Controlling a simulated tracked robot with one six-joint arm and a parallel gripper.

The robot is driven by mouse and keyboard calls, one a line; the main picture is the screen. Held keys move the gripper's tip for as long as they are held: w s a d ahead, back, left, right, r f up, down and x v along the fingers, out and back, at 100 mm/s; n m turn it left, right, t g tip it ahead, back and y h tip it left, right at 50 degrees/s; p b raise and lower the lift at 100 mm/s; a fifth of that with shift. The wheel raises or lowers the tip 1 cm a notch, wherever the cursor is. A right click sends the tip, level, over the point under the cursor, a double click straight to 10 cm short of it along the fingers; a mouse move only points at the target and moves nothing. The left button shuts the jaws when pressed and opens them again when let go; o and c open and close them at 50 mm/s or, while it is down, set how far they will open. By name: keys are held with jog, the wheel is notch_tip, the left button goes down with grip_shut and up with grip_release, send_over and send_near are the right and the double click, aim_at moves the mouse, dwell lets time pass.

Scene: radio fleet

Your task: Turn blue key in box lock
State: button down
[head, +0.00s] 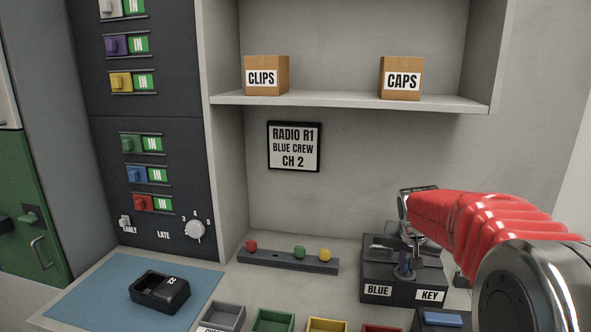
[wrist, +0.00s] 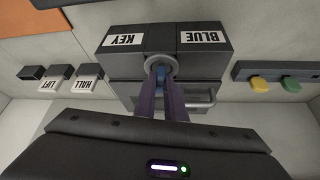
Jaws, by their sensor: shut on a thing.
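The dark lock box (head: 375,268) with BLUE and KEY labels stands on the counter at the right in the head view. In the wrist view the box (wrist: 120,62) appears upside down, with a round grey lock collar (wrist: 161,62) at the middle of its face. My gripper (head: 405,266) is at the front of the box; in the wrist view its fingers (wrist: 161,80) reach to the collar. They are shut on the blue key (wrist: 161,72), of which only a small blue part shows between the tips. The key's turn angle and depth in the lock cannot be told.
A rail (head: 285,260) with red, green and yellow knobs stands left of the box. Coloured trays (head: 272,322) lie along the front, with a black device (head: 160,292) on a blue mat (head: 205,280). Small HALL and LIFT blocks (wrist: 85,80) show beside the box in the wrist view.

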jog(key=shift+a+m, duration=0.1)
jog(key=shift+m, duration=0.5)
jog(key=c, duration=1.7)
grip_release()
jog(key=shift+c, duration=0.2)
jog(key=v, duration=1.3)
jog(key=shift+a+r, duration=0.3)
jog(key=shift+n, duration=0.3)
